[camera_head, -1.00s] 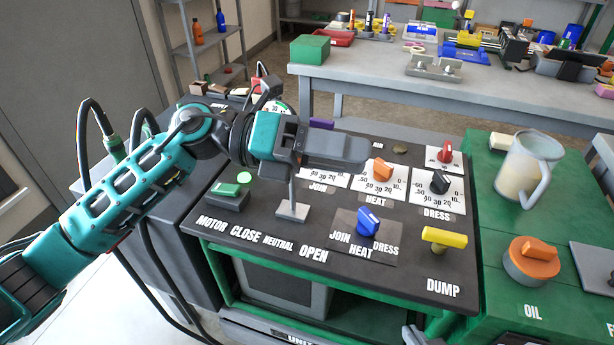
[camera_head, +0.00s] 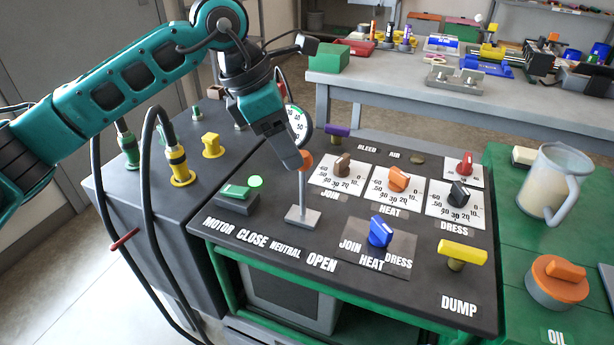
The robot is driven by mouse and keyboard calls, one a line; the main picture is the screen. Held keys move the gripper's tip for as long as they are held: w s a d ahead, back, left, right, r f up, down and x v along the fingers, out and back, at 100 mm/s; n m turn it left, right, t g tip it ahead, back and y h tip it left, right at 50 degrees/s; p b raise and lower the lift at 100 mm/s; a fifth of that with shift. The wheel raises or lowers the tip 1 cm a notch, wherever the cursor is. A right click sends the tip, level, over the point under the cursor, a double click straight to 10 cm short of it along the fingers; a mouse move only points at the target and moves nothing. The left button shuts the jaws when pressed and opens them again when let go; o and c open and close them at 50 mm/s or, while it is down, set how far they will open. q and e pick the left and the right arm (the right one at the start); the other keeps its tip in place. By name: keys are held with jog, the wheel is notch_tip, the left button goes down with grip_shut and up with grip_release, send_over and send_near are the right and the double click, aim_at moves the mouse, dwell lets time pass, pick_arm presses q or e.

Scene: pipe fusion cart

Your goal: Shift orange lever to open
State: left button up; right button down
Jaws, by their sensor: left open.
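The orange lever is a thin grey rod with an orange knob (camera_head: 306,161) on a square grey base, on the dark control panel. It stands nearly upright behind the NEUTRAL and OPEN labels; CLOSE is to the left and OPEN to the right. My left gripper (camera_head: 292,157) comes down from the upper left, open, with its fingers right at the left side of the knob. They hide part of the knob, and I cannot tell whether they touch it. My right gripper is not in view.
A green motor switch (camera_head: 236,191) is left of the lever, and a blue selector knob (camera_head: 380,231) is to its right. A yellow DUMP handle (camera_head: 463,252) is further right. A purple handle (camera_head: 338,130) stands behind the lever. A clear pitcher (camera_head: 548,185) stands on the green top.

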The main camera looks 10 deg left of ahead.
aim_at(303, 187)
pick_arm(q)
jog(key=x, duration=0.8)
jog(key=shift+d+b, duration=0.1)
jog(key=shift+b, duration=0.2)
grip_shut()
